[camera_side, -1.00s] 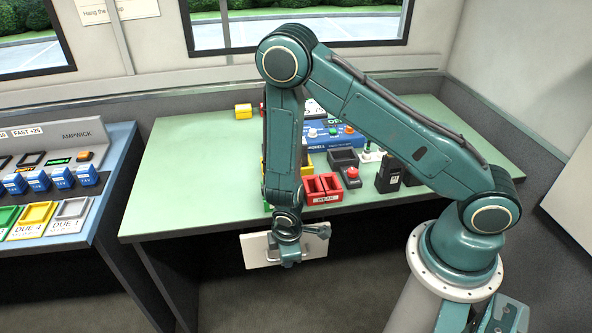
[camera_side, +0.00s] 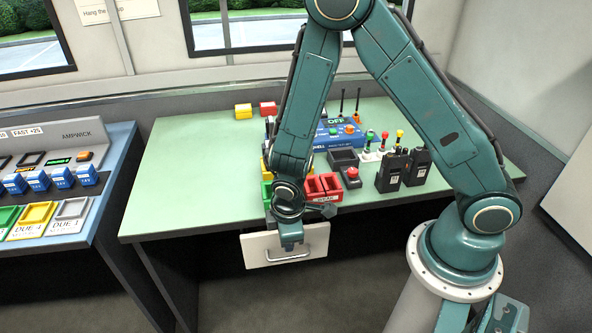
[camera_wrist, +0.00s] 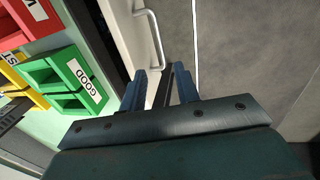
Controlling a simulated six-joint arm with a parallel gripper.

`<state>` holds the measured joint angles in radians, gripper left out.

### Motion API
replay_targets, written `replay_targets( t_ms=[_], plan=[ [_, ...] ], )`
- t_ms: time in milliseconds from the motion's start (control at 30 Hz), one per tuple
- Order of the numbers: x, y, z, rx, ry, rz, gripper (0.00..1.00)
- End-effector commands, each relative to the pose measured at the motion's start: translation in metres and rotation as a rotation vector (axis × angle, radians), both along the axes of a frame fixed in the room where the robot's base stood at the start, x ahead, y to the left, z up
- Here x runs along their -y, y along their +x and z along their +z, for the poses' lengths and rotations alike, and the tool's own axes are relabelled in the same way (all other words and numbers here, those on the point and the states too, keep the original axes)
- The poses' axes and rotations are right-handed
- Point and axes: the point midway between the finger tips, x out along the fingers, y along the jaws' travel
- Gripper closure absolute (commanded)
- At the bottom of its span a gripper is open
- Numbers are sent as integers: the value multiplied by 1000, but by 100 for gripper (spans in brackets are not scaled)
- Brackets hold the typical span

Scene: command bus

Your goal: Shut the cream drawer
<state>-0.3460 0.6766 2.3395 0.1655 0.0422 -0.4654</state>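The cream drawer (camera_side: 317,240) shows its front panel below the table's front edge in the side view; how far it stands out is hard to judge. Its metal bar handle (camera_side: 288,257) is low on the panel. The handle also shows in the wrist view (camera_wrist: 151,38), against the pale panel at the top. My gripper (camera_side: 291,246) points down at the drawer's front, overlapping the panel just above the handle in the side view. In the wrist view, the two blue fingers (camera_wrist: 160,84) are apart, with nothing held between them. Whether they touch the panel is unclear.
Green (camera_wrist: 75,82) and red bins stand on the green table (camera_side: 190,170) above the drawer. A red button box (camera_side: 350,178) and black radios (camera_side: 403,168) are to the right. A blue-topped console (camera_side: 110,180) stands at left. The floor below the drawer looks clear.

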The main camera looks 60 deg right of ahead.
Motion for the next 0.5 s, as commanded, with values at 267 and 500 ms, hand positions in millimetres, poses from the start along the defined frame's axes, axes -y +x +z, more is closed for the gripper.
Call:
replay_targets(
  t_ms=[267,500],
  plan=[
    [-4,-3,28,3,1,2,68],
    [-5,-5,41,2,1,0,68]
  ],
)
